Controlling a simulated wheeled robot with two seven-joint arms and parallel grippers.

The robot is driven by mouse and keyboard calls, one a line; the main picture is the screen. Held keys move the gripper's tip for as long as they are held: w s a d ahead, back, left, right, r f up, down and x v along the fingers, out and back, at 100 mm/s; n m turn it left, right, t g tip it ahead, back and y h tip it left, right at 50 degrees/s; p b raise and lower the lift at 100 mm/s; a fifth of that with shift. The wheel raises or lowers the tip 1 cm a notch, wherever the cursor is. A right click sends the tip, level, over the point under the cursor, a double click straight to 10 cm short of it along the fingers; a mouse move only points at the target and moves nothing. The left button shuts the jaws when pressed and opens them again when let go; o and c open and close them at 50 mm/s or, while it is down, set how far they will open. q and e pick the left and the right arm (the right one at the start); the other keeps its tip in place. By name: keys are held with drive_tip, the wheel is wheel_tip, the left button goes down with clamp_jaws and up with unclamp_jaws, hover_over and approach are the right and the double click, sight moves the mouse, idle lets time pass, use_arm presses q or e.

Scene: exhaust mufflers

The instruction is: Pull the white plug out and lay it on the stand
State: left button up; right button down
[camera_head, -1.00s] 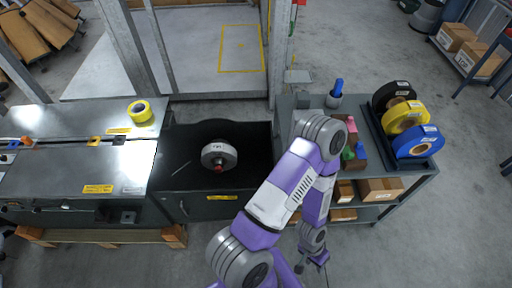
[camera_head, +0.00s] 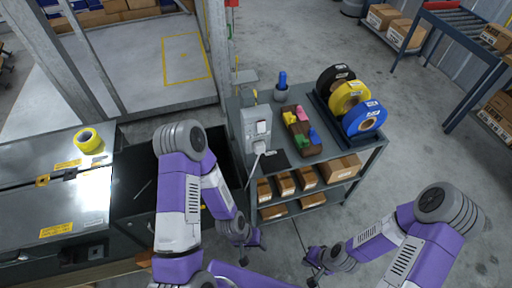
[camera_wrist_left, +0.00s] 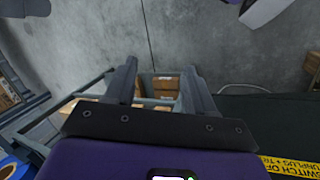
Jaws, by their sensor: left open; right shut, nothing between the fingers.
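The white plug (camera_head: 259,147) sits in the lower part of the grey socket box (camera_head: 256,122), with a pale cable hanging down from it. My left gripper (camera_head: 257,240) is open and empty, low in front of the stand and below the plug. In the left wrist view its spread fingers (camera_wrist_left: 160,88) point at the shelf and floor. My right gripper (camera_head: 314,264) is shut and empty, over the floor in front of the stand.
Black, yellow and blue reels (camera_head: 350,97) stand in a tray at the stand's right. A brown block with coloured pieces (camera_head: 300,130) and a blue-handled tool (camera_head: 282,85) are on top. Boxes (camera_head: 285,184) fill the shelves.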

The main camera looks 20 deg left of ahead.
use_arm(q)
drive_tip(key=shift+o, duration=0.9)
drive_tip(key=shift+d+r+m, duration=0.1)
drive_tip(key=shift+d+m, duration=0.05)
drive_tip(key=shift+m, duration=0.25)
drive_tip(key=s+a+r+m+g+y, duration=0.55)
drive_tip(key=m+y, duration=0.25)
drive_tip(key=m, duration=0.7)
drive_tip(key=w+a+r+m+t+y, duration=0.4)
drive_tip(key=w+a+m+t+y, duration=0.1)
drive_tip(key=w+m+t+y, duration=0.15)
drive_tip(key=w+d+r+m+t, duration=0.9)
drive_tip(key=w+d+r+t, duration=0.1)
drive_tip(key=w+r+t, duration=0.3)
wheel_tip(320, 180, up, 2)
drive_tip(key=shift+w+d+t, duration=0.15)
drive_tip(key=shift+w+t, duration=0.15)
drive_tip(key=shift+w, duration=0.35)
drive_tip(key=shift+m, duration=0.25)
